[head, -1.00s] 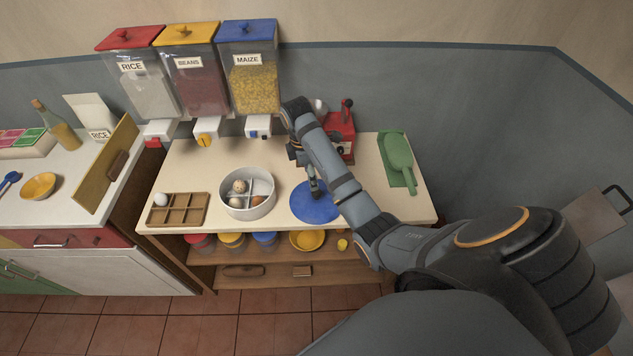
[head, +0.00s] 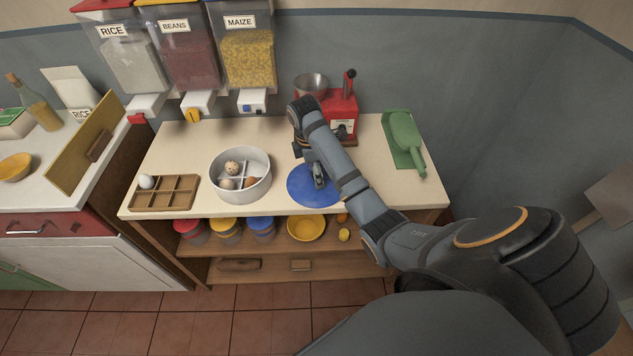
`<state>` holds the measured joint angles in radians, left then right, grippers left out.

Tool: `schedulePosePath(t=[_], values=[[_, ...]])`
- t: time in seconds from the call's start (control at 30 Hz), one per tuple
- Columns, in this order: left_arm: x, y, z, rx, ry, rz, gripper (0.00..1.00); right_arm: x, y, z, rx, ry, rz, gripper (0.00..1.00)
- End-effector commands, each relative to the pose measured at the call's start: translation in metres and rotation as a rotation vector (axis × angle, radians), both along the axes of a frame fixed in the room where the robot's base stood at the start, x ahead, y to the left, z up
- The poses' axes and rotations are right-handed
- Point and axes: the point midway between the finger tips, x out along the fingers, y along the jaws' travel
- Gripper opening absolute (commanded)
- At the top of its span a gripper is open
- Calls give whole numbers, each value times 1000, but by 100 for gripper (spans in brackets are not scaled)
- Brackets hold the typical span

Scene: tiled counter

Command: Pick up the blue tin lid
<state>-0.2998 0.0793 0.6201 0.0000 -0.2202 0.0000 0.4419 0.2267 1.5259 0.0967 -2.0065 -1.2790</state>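A flat blue disc (head: 300,190) lies on the cream counter near its front edge. On the shelf below stands a tin with a blue lid (head: 261,222). I cannot tell whether a separate lid lies on the blue disc. My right gripper (head: 319,183) points down over the middle of the disc, very close to it or touching. Its fingers are small and partly hidden by my forearm, so I cannot tell whether they are open or hold something. My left gripper is not in view.
A white divided bowl (head: 240,190) with eggs and a wooden tray (head: 165,205) stand left of the disc. A red machine (head: 342,110) stands behind my arm, and a green scoop (head: 405,135) lies to the right. Dispensers (head: 248,55) hang above. A yellow bowl (head: 306,228) is below.

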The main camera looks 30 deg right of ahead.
Motion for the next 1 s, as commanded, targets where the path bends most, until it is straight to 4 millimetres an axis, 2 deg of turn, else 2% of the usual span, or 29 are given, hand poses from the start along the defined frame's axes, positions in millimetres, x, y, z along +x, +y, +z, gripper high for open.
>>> schedulePosePath(t=[0.07, 0.4, 0.5, 0.77, 0.87, 1.0], values=[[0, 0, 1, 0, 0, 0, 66, 0, 0, 1, 0, 0, 0, 57], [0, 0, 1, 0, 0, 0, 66, 0, 0, 1, 0, 0, 0, 10], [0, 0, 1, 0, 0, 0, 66, 0, 0, 1, 0, 0, 0, 0], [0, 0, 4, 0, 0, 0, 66, 0, 0, 4, 0, 0, 0, 0], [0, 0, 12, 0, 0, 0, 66, 0, 0, 12, 0, 0, 0, 0], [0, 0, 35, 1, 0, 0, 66, 0, 0, 37, 0, 0, 0, 0]])
